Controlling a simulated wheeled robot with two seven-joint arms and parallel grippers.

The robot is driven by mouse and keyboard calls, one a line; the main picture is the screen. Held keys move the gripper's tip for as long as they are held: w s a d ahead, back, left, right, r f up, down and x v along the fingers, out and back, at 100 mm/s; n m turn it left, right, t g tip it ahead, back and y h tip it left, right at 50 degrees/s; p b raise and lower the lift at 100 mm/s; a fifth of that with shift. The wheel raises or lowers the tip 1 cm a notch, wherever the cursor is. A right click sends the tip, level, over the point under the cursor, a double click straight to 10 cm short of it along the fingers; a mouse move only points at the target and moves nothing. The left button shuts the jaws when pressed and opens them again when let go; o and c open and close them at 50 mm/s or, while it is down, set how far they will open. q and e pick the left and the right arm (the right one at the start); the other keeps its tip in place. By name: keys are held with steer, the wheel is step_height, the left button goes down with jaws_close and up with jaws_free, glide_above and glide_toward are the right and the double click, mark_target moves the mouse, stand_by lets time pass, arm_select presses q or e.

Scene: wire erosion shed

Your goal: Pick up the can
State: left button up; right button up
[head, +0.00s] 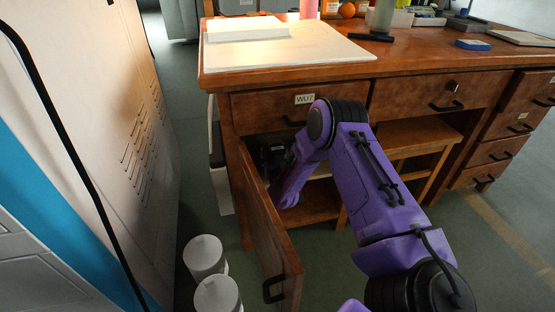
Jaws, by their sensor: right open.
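My right arm reaches from the lower right into the open cabinet (318,205) under the wooden desk. My right gripper (273,154) is at the left of the cabinet opening, small, dark and partly hidden by the door and my arm. It is open. I cannot make out a can inside the cabinet; much of the inside is shadowed or covered by my arm. My left gripper is not in view.
The cabinet door (268,232) stands open toward me, left of my arm. Two white cylinders (204,256) stand on the floor beside it. A pale locker (95,120) is on the left. The desk top (420,62) holds a board (285,50) and several small items.

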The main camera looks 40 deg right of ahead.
steer(key=shift+w+d, duration=0.1)
steer(key=shift+w, duration=0.1)
steer(key=shift+r, duration=0.1)
steer(key=c, duration=1.2)
step_height(320, 180, up, 10)
steer(key=p, duration=0.5)
steer(key=shift+s, duration=0.1)
